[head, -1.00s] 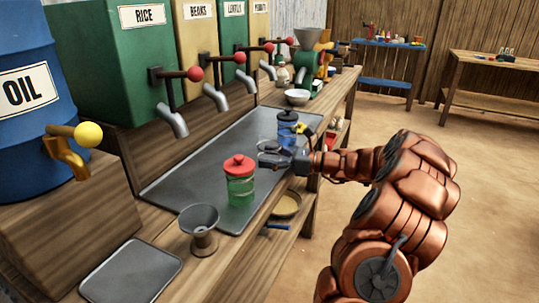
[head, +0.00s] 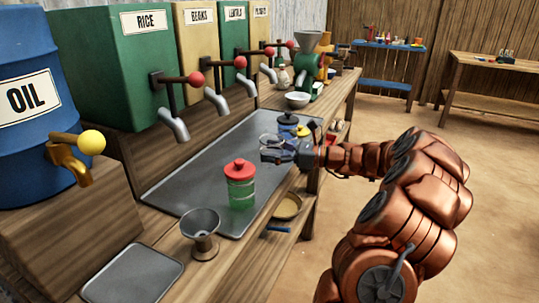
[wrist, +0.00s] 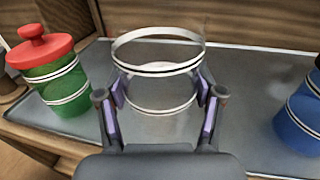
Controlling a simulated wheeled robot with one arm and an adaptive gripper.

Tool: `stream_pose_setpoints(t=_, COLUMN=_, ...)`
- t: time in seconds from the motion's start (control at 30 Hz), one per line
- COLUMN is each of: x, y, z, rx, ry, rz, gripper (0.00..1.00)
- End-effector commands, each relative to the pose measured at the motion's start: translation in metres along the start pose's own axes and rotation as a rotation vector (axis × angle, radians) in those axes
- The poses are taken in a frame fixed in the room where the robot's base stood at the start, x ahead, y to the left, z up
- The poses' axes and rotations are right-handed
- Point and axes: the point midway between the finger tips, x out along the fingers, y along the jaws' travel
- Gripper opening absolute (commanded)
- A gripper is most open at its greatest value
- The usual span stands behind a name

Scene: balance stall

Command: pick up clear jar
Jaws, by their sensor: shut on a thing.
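The clear jar (wrist: 160,92) is see-through, with pale rings around its top and lower part. It is upright between the fingers of my gripper (wrist: 160,108) in the wrist view, and the gripper is shut on it. In the head view my gripper (head: 274,154) is over the metal tray, and the jar (head: 268,141) shows only faintly behind the fingers. I cannot tell if the jar's base touches the tray.
A green jar with a red lid (head: 240,184) stands nearer on the metal tray (head: 185,185). A blue jar (head: 287,125) stands just beyond my gripper. A funnel (head: 201,228) is at the counter's near part. Dispenser spouts (head: 217,100) overhang the tray's left side.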

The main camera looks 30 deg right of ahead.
Motion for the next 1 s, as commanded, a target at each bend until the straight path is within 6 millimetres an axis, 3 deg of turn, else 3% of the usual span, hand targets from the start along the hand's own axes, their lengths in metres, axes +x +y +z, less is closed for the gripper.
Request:
stream_pose_setpoints(t=0.5, x=-0.080, y=0.072, z=0.010, rx=0.000, ry=-0.003, rz=-0.003, gripper=0.26)
stream_pose_setpoints(t=0.7, x=-0.100, y=0.090, z=0.012, rx=0.001, ry=-0.003, rz=-0.001, gripper=0.26)
stream_pose_setpoints(t=1.0, x=-0.110, y=0.100, z=0.013, rx=0.000, ry=-0.001, rz=0.000, gripper=0.26)
